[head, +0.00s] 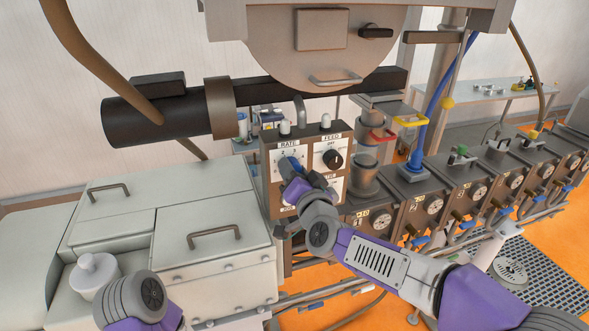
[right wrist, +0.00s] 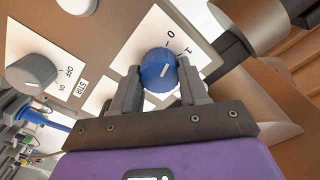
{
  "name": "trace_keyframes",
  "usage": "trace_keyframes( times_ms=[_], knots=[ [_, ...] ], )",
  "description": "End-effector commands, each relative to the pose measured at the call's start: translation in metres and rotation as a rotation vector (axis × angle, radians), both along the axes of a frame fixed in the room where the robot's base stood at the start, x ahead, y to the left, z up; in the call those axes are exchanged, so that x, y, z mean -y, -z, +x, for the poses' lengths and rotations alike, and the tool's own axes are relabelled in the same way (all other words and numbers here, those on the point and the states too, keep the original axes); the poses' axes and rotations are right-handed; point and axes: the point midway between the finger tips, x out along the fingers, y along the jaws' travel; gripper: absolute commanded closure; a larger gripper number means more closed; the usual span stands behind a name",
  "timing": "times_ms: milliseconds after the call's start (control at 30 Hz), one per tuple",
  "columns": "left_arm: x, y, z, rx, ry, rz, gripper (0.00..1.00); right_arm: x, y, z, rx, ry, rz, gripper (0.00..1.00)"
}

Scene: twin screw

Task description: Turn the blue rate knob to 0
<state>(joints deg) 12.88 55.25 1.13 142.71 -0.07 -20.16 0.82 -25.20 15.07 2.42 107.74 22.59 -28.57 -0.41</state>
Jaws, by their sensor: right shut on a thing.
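The blue rate knob (head: 290,163) is on the control box under the RATE label, at the upper left of its front panel. In the right wrist view the blue knob (right wrist: 158,72) sits between the two fingers of my right gripper (right wrist: 160,88), which is shut on it. Its white pointer line tilts to the upper right, roughly toward the printed 1; the printed 0 is just above the knob. The other numbers are hidden there. In the head view my right gripper (head: 293,184) covers the panel below the knob. My left gripper is out of view; part of my left arm shows at the bottom left.
The black FEED knob (head: 332,160) is right of the rate knob. A grey cylindrical fitting (head: 364,180) stands close right of the box. A pale cabinet with handles (head: 215,237) fills the left.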

Motion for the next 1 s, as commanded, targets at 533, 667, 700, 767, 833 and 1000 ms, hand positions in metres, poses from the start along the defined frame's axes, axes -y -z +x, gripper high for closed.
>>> trace_keyframes(
  times_ms=[533, 667, 700, 767, 833, 1000],
  knots=[
    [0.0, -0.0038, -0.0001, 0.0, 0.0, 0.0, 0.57, -0.0001, -0.0011, 0.0, 0.033, 0.001, -0.092, 0.87],
    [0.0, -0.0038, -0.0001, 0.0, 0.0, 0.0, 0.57, -0.0001, -0.0011, 0.0, 0.034, 0.0, -0.092, 0.87],
    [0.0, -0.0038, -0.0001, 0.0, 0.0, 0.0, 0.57, -0.0001, -0.0012, 0.0, 0.034, 0.0, -0.092, 0.87],
    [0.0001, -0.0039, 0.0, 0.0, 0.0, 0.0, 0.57, -0.0001, -0.0012, 0.0, 0.034, 0.0, -0.092, 0.87],
    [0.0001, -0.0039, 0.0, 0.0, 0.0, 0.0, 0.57, -0.0001, -0.0011, 0.0, 0.033, 0.0, -0.091, 0.46],
    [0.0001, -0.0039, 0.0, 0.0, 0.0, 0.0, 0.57, -0.0002, -0.0008, 0.0, 0.032, 0.0, -0.091, 0.31]
  ],
)
